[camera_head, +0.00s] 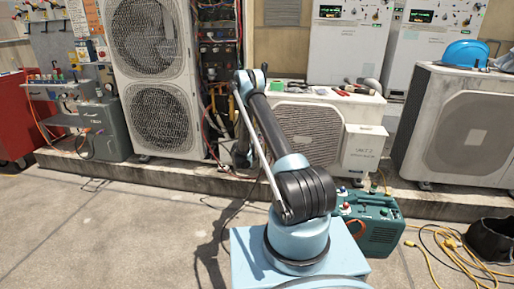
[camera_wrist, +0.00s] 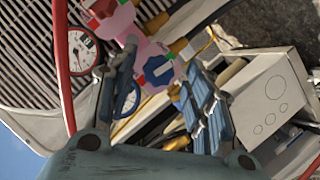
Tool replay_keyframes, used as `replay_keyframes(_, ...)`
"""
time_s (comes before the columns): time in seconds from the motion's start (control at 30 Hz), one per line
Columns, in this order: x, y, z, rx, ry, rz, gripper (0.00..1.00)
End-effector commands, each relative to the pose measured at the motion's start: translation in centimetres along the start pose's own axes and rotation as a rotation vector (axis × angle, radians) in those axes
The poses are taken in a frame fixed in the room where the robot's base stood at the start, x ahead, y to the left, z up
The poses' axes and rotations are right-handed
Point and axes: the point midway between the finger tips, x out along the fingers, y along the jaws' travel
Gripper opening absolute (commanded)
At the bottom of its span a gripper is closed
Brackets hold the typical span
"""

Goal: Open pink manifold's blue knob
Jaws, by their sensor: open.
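In the wrist view the pink manifold (camera_wrist: 146,48) runs across the upper middle. Its blue knob (camera_wrist: 158,70) is eight-sided with a pale bar across its face. My gripper (camera_wrist: 163,64) is open, with one finger left of the blue knob and the other right of it. The knob appears between the fingertips; I cannot tell whether either finger touches it. A red-rimmed gauge (camera_wrist: 82,50) and a blue-rimmed gauge (camera_wrist: 130,98) sit by the manifold, the blue one partly hidden by the left finger. In the head view my arm hides the manifold.
A red hose (camera_wrist: 62,75) curves past the left finger. A pale box (camera_wrist: 268,98) stands at the right in the wrist view. In the head view, condenser units (camera_head: 150,75) line the ledge, and a teal machine (camera_head: 375,222) stands right of my base.

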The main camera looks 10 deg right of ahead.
Motion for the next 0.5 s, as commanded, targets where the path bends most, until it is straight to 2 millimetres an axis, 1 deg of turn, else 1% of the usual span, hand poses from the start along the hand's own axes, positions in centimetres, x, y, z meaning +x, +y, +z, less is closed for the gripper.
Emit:
replay_keyframes(0.1,-1.9,0.0,0.0,-0.001,0.001,-0.001,0.47)
replay_keyframes(0.23,-3.8,-0.1,0.0,0.000,0.001,-0.002,0.47)
replay_keyframes(0.33,-4.6,-0.1,0.0,0.000,0.000,-0.001,0.47)
replay_keyframes(0.5,-4.8,0.0,0.1,0.001,-0.001,0.000,0.47)
